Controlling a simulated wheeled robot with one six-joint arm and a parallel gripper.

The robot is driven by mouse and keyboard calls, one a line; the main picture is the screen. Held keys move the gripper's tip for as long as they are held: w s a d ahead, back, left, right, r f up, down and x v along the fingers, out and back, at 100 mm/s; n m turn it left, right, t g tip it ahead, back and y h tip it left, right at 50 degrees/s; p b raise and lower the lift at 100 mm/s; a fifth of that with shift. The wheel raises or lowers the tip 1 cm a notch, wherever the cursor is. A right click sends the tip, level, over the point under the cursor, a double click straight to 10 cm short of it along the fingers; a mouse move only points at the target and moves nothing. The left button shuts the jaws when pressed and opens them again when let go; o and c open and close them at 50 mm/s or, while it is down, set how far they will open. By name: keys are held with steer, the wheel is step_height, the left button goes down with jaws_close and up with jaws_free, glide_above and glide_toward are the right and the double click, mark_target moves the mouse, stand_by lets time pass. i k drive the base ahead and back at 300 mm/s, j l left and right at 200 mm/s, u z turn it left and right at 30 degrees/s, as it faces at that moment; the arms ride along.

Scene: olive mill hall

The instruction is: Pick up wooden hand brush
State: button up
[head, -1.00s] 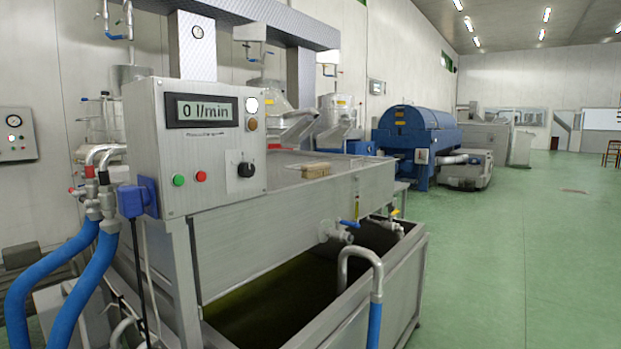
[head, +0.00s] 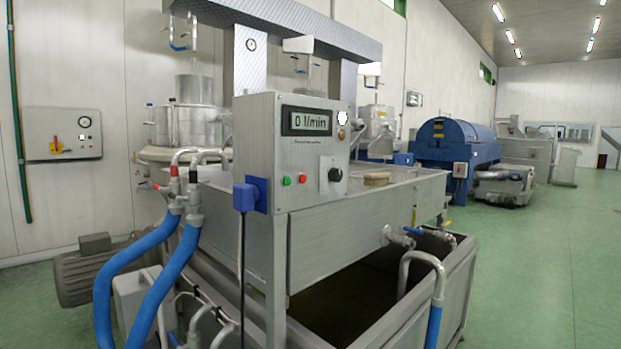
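A small tan wooden block-like object, which looks like the wooden hand brush (head: 376,179), lies on the top of the steel washing machine (head: 408,192), just right of the control box. It is small in the view and its bristles cannot be made out. My gripper is not in view.
The control box (head: 306,150) with its display stands in front of the machine's left end. Blue hoses (head: 133,268) and a grey motor (head: 100,268) are at the left. An open steel tank (head: 372,290) sits below. Green floor (head: 540,265) is clear at the right.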

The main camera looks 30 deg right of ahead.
mark_target(382, 177)
steer(key=i+l, duration=0.2)
steer(key=l, duration=0.5)
steer(key=i+l, duration=0.25)
steer(key=l, duration=0.4)
steer(key=i+l, duration=0.2)
steer(key=l, duration=0.5)
steer(key=i+l, duration=0.2)
steer(key=l, duration=0.45)
steer(key=i+l, duration=0.25)
steer(key=l, duration=0.45)
steer(key=i+l, duration=0.2)
steer(key=l, duration=0.45)
steer(key=i+l, duration=0.2)
steer(key=l, duration=0.5)
steer(key=i+l+u, duration=0.1)
steer(key=i+l, duration=0.15)
steer(key=l, duration=0.4)
